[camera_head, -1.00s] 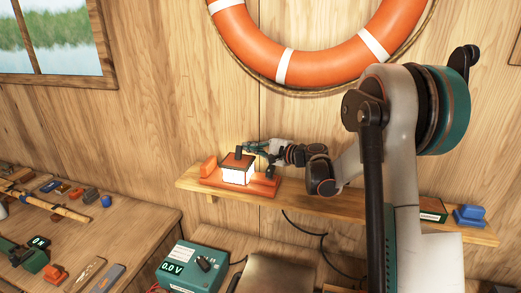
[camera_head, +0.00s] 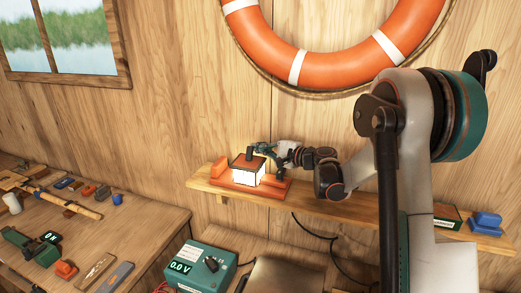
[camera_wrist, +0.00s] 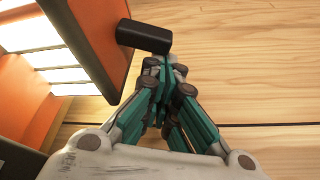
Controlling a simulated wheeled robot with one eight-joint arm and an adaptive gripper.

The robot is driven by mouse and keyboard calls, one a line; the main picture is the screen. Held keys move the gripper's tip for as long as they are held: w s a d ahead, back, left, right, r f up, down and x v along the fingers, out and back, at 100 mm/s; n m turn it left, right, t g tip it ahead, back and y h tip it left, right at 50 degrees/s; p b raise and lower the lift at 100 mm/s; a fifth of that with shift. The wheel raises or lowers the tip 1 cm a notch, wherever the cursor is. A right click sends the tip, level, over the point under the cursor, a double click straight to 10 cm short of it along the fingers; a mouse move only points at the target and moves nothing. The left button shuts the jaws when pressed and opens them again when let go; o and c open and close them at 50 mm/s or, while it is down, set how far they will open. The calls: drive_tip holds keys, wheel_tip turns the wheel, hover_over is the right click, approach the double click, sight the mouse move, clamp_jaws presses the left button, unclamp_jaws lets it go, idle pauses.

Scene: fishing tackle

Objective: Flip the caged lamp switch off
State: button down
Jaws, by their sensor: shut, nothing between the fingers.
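The caged lamp (camera_head: 248,172) sits on the wall shelf with its white panels glowing, between orange end parts. It also shows close up at the left of the wrist view (camera_wrist: 60,45), with lit panels and an orange frame. A dark switch lever (camera_wrist: 144,37) sticks out from its top edge; in the head view it is a small dark stub (camera_head: 249,153). My gripper (camera_wrist: 165,64) is shut and empty, its teal fingertips right beside the lever's lower edge. I cannot tell whether they touch. In the head view my gripper (camera_head: 262,148) is at the lamp's top right.
The wooden shelf (camera_head: 340,210) runs right to a blue item (camera_head: 486,221) and a green box (camera_head: 447,214). A lifebuoy (camera_head: 330,67) hangs above. Below stands a teal meter box (camera_head: 200,265) reading 0.0 V. A workbench (camera_head: 150,222) with tackle is at the left.

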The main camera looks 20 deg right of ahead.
drive_tip(key=shift+s+a+n, duration=0.1)
drive_tip(key=shift+n, duration=0.2)
drive_tip(key=n+b, duration=0.1)
drive_tip(key=s+r+n+t+b, duration=0.1)
drive_tip(key=a+n+b, duration=0.1)
drive_tip(key=n, duration=0.1)
drive_tip(key=shift+s+r+t+y, duration=0.2)
drive_tip(key=shift+s+t+y, duration=0.1)
drive_tip(key=shift+y, duration=0.1)
drive_tip(key=shift+s+a+r+b, duration=0.2)
drive_tip(key=shift+r+b, duration=0.05)
drive_tip(key=shift+b, duration=0.05)
drive_tip(key=shift+w+d, duration=0.1)
